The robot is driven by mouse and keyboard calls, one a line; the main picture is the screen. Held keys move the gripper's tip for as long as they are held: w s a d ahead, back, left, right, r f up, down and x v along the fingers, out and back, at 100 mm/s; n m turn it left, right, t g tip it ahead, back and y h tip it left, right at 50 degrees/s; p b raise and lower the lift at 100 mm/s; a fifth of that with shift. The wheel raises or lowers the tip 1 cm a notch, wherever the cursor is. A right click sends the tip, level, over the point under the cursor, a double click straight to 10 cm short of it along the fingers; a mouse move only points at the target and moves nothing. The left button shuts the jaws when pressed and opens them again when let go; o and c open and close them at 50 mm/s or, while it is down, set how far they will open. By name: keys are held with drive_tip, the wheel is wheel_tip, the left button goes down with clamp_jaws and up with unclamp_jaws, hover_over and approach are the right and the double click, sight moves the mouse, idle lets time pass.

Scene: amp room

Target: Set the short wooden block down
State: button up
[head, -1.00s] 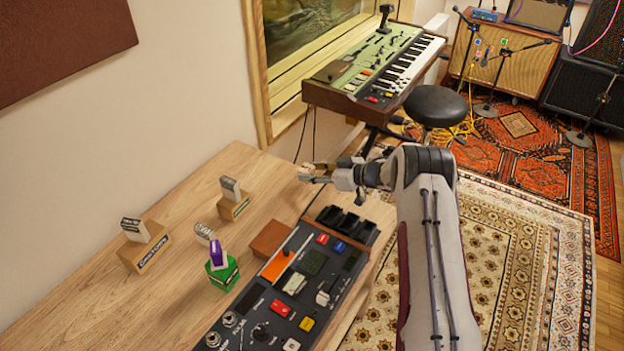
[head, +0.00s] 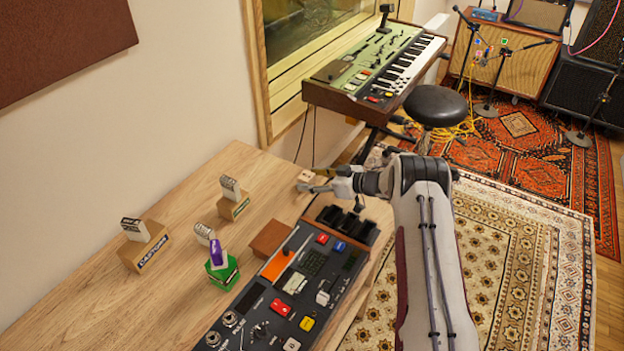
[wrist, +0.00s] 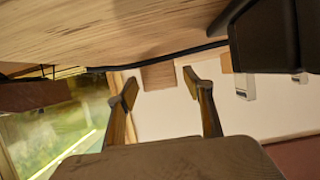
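The short wooden block (head: 305,177) is a small pale piece at the far end of the wooden table (head: 165,210). The wrist view shows gaps between both fingertips (wrist: 160,88) and the block, so the gripper is open and empty. The block's underside is not clearly visible.
A black console (head: 290,285) with coloured buttons and a reddish-brown block (head: 270,238) are nearer on the table. Several holders stand at left, including a green one (head: 222,274) and a wooden one (head: 145,250). The table's far left part is clear.

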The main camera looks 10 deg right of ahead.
drive_tip(key=shift+r, duration=0.2)
drive_tip(key=v, duration=1.2)
drive_tip(key=shift+f, duration=0.15)
idle(0.6)
